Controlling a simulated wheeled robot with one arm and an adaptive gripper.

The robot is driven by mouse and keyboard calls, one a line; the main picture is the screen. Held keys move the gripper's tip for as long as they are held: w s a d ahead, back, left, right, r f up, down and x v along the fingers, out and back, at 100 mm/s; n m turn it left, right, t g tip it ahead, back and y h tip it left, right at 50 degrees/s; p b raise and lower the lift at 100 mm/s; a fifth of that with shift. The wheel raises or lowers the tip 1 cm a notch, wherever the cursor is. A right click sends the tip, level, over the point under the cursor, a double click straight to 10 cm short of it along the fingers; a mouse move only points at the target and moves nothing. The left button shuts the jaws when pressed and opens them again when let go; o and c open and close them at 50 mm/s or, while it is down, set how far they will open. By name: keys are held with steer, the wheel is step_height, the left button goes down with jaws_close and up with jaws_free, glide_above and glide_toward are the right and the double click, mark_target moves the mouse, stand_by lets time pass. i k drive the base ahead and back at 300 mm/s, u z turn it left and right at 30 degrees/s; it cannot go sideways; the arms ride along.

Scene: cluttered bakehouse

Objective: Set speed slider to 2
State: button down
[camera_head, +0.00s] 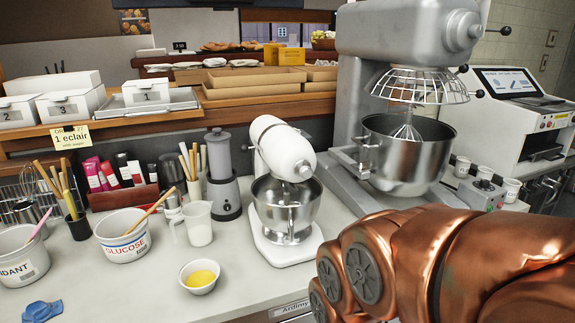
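A white stand mixer (282,147) stands on the counter in the middle, with a steel bowl (286,204) under its head. A large grey floor-type mixer (400,40) stands behind it to the right, with a wire guard (418,86), a whisk and a big steel bowl (407,150). Small levers with black knobs show on the large mixer's right side. I cannot make out a speed slider or its setting on either mixer. My copper arm fills the lower right, in front of the counter. My gripper is not in view.
A yellow-filled bowl (200,276), a measuring jug (197,222), a glucose tub (123,235) and a grey blender (221,173) stand left of the white mixer. A small button box (483,193) and cups are at right. Bare counter shows at front left of the mixer.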

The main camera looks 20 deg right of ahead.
mark_target(243, 149)
steer(key=u, duration=0.5)
steer(key=k, duration=0.6)
steer(key=u, duration=0.8)
steer(key=i, duration=1.4)
steer(key=z, duration=0.15)
